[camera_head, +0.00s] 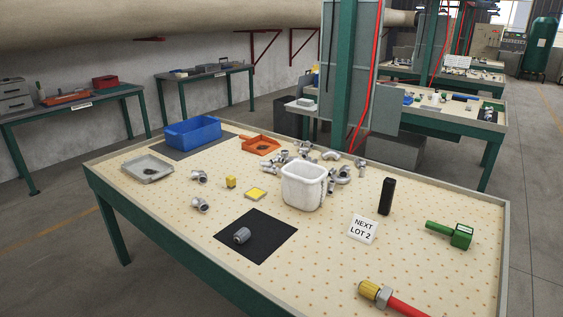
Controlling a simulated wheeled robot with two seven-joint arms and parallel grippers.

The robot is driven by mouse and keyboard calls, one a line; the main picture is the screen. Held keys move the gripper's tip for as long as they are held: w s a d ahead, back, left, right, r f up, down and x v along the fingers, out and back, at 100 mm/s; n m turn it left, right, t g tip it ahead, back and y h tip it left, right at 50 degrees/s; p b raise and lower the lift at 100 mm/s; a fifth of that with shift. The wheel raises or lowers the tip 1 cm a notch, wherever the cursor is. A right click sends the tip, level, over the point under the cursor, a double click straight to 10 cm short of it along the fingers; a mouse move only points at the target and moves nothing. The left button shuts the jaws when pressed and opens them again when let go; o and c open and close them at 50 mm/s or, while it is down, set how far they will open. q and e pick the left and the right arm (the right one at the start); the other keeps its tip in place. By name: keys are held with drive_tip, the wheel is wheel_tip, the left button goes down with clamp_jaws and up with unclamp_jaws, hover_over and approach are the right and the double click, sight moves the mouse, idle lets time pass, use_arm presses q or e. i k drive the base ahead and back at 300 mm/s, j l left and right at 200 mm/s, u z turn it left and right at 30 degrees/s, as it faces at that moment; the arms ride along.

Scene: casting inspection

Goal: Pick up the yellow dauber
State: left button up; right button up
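A small yellow block-like piece (231,182) stands on the pegboard-patterned table, left of centre; it looks like the yellow dauber, though it is too small to tell its details. A flat yellow square pad (256,194) with a pale rim lies just to its right and nearer. The two are apart. Neither of my grippers is in view, and nothing covers the yellow piece.
Silver pipe fittings (199,177) lie left of the yellow piece. A white bin (304,186) stands right of the pad. A black mat (256,236) bears a grey part (242,236). A brass-ended red hose (408,307) crosses the front edge. A blue bin (193,132) stands behind.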

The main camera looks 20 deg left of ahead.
sight(230, 181)
drive_tip(key=i+j+z, duration=0.15)
drive_tip(key=j+z, duration=0.15)
drive_tip(key=j, duration=0.75)
drive_tip(key=j+z, duration=0.3)
drive_tip(key=j, duration=0.75)
drive_tip(key=i+j+z, duration=0.2)
drive_tip(key=j, duration=0.8)
drive_tip(key=j+z, duration=0.2)
drive_tip(key=j, duration=0.8)
